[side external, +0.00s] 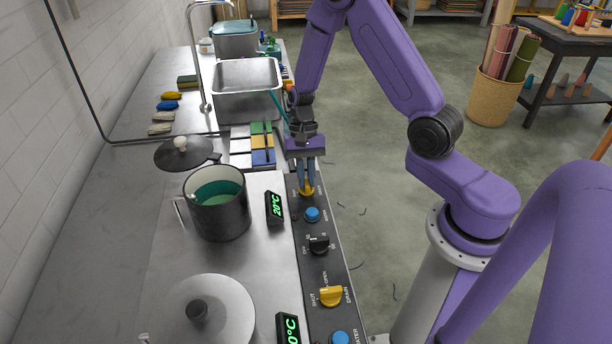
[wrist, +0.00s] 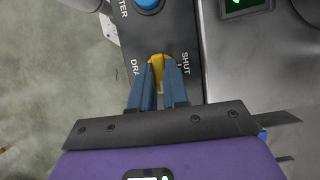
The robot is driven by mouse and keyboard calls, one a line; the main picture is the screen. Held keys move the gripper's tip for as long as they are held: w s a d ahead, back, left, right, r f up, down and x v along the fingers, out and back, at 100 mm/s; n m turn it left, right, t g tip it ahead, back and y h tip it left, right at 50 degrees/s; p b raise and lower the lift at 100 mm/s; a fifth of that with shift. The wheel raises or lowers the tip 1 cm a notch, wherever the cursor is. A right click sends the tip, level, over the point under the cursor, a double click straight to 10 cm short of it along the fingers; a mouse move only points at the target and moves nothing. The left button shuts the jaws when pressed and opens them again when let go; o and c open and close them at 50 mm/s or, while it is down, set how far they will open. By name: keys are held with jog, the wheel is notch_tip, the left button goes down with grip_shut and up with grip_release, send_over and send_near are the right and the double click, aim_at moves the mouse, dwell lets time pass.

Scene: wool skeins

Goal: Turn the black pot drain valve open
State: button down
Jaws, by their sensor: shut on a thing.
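The black pot (side external: 217,207) stands on the steel counter with teal liquid inside and no lid on it. A yellow drain valve handle (side external: 307,191) is on the dark control panel to the right of the pot. My gripper (side external: 307,179) points down over this handle with its blue fingers on either side of it. In the wrist view the fingers (wrist: 160,75) are shut on the yellow handle (wrist: 157,61), between the letters "DRA" and the word "SHUT". The fingers hide part of the handle and the panel markings, so I cannot tell its exact turn.
A second yellow drain handle (side external: 331,296) is nearer on the panel, by a lidded steel pot (side external: 210,315). A blue button (side external: 312,214) and a black knob (side external: 319,244) lie between. A display (side external: 275,207) reads 20°C. A black lid (side external: 183,153) lies behind the pot.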

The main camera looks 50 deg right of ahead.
jog(key=c, duration=1.1)
grip_release()
jog(key=v, duration=1.7)
jog(key=shift+w+d+r, duration=0.1)
jog(key=shift+w+r, duration=0.05)
